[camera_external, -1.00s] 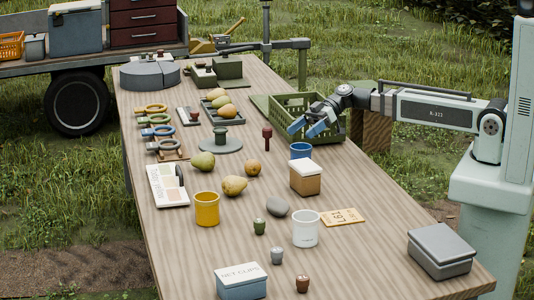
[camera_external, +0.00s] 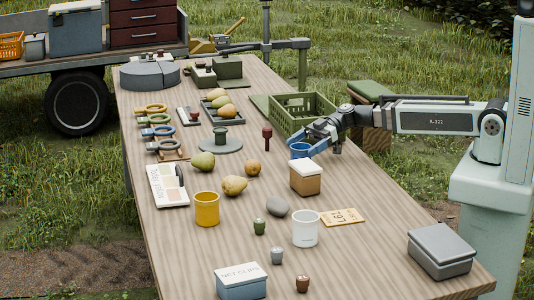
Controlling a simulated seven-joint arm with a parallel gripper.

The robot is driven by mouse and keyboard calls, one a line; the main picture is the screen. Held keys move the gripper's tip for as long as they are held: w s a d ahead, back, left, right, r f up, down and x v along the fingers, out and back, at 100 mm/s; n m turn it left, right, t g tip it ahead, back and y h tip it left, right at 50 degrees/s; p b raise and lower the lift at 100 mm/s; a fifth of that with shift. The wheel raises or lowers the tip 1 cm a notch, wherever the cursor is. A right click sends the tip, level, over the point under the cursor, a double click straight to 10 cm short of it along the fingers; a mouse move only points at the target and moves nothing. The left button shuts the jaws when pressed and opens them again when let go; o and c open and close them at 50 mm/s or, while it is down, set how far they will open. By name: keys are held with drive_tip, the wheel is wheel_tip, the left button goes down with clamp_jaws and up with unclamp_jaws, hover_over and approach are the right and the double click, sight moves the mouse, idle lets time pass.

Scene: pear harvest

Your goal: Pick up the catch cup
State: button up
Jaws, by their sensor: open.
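No readable label shows which one is the catch cup.
A green crate (camera_external: 303,112) is just behind my gripper. Loose pears (camera_external: 234,185) lie to the left. A grey case (camera_external: 440,250) sits at the front right corner.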

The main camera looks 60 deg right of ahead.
sight(294, 152)
drive_tip(key=x, duration=0.3)
drive_tip(key=shift+a+f, duration=0.1)
drive_tip(key=shift+a, duration=0.15)
drive_tip(key=c, duration=1)
